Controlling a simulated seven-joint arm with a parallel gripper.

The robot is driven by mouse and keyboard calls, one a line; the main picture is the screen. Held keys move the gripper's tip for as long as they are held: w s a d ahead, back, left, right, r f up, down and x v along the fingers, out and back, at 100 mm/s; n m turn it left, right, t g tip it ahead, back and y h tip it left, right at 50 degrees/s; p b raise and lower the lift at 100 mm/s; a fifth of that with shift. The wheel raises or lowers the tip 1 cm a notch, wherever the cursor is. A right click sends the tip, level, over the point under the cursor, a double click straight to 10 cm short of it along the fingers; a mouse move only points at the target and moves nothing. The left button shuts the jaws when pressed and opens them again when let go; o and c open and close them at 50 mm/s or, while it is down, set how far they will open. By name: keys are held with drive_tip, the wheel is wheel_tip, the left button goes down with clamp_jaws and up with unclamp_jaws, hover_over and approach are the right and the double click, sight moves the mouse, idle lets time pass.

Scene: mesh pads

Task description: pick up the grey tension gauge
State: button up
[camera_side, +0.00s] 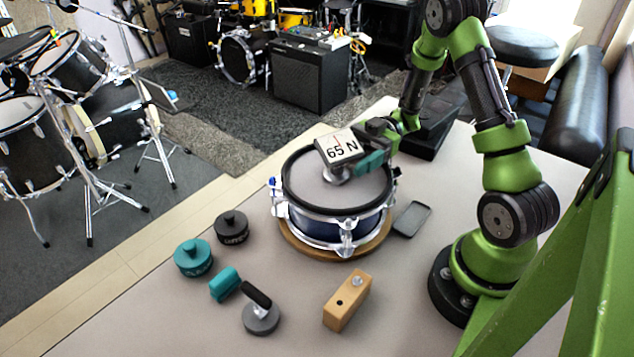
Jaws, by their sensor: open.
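A gauge with a white display reading "65 N" (341,148) and a grey round foot (334,176) is over the head of the snare drum (305,186). I cannot tell whether its foot touches the drumhead. My gripper (372,150) is open beside the gauge, on its right, with the display partly in front of it. A teal block shows between them; I cannot tell whether it belongs to the gauge or to my gripper. Another piece with a grey disc base (262,320) and a black handle lies on the table at the front.
The drum stands on a wooden ring. A teal disc (193,259), a black disc (232,228) and a teal block (225,284) lie to its left. A wooden block (346,302) is in front, and a grey tray (411,220) is to the right. The table's front left is clear.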

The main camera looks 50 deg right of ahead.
clamp_jaws()
idle(0.5)
drive_tip(key=shift+r, duration=0.1)
wheel_tip(320, 180, up, 9)
drive_tip(key=shift+a+f, duration=0.1)
drive_tip(key=shift+f, duration=0.05)
drive_tip(key=shift+w+d+f+m+t+h, duration=0.4)
drive_tip(key=shift+f+m+t, duration=0.3)
drive_tip(key=shift+t, duration=0.45)
drive_tip(key=shift+w+d+f+m+t+h, duration=0.35)
drive_tip(key=shift+w+d+f+m+t, duration=0.25)
drive_tip(key=shift+t, duration=0.5)
drive_tip(key=shift+w+d+f+m+t+h, duration=0.35)
drive_tip(key=shift+f+m+t, duration=0.35)
drive_tip(key=shift+m+t, duration=0.35)
